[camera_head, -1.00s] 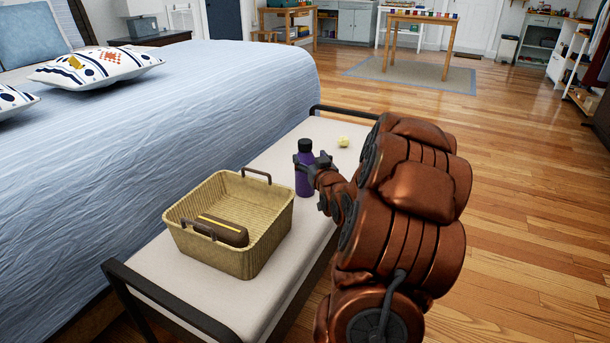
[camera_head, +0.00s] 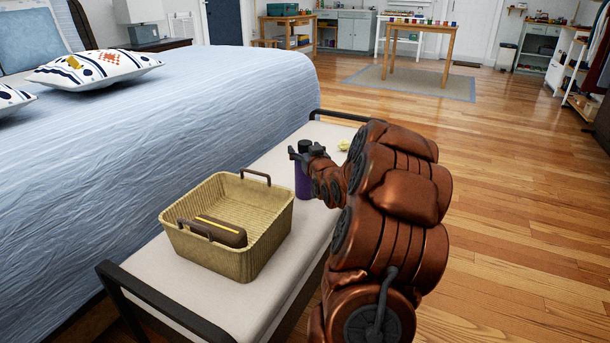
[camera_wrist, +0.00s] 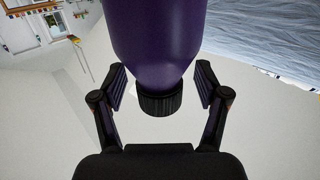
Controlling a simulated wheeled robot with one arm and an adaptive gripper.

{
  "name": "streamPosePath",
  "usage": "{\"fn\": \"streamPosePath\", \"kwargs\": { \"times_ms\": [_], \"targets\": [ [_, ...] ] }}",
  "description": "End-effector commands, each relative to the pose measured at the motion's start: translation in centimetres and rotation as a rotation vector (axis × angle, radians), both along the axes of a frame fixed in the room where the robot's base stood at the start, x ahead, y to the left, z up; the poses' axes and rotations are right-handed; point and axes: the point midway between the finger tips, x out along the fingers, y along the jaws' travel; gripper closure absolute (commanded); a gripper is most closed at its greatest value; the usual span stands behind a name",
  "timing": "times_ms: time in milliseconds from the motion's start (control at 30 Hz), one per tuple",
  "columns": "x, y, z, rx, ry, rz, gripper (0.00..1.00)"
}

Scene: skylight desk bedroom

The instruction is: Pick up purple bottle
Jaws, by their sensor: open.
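The purple bottle (camera_head: 303,182) stands upright on the bench, just right of the basket, with its dark cap showing. My gripper (camera_head: 300,155) is at the upper part of the bottle and hides some of it. In the wrist view the purple bottle (camera_wrist: 158,45) fills the top middle, with its black ribbed cap toward my palm. The open fingers of my gripper (camera_wrist: 160,88) sit on either side of the cap and neck, with gaps on both sides.
A woven basket (camera_head: 175,235) with a dark brown object (camera_head: 220,231) in it stands beside the bottle on the padded bench (camera_head: 180,290). A small yellowish thing (camera_head: 343,145) lies behind my arm. The bed (camera_head: 150,120) borders the bench on the left. Wooden floor is clear at right.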

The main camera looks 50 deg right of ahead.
Motion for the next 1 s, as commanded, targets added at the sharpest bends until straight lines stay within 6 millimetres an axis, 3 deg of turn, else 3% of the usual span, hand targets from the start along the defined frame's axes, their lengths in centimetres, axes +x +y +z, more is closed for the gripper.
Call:
{"fn": "streamPosePath", "kwargs": {
  "times_ms": [100,800,1000],
  "targets": [
    [-0.03,0.00,0.06,0.000,0.000,0.000,0.27],
    [-0.05,-0.02,0.11,-0.002,-0.001,-0.001,1.00],
    [-0.05,-0.02,0.11,-0.002,-0.001,-0.001,1.00]
  ]
}}
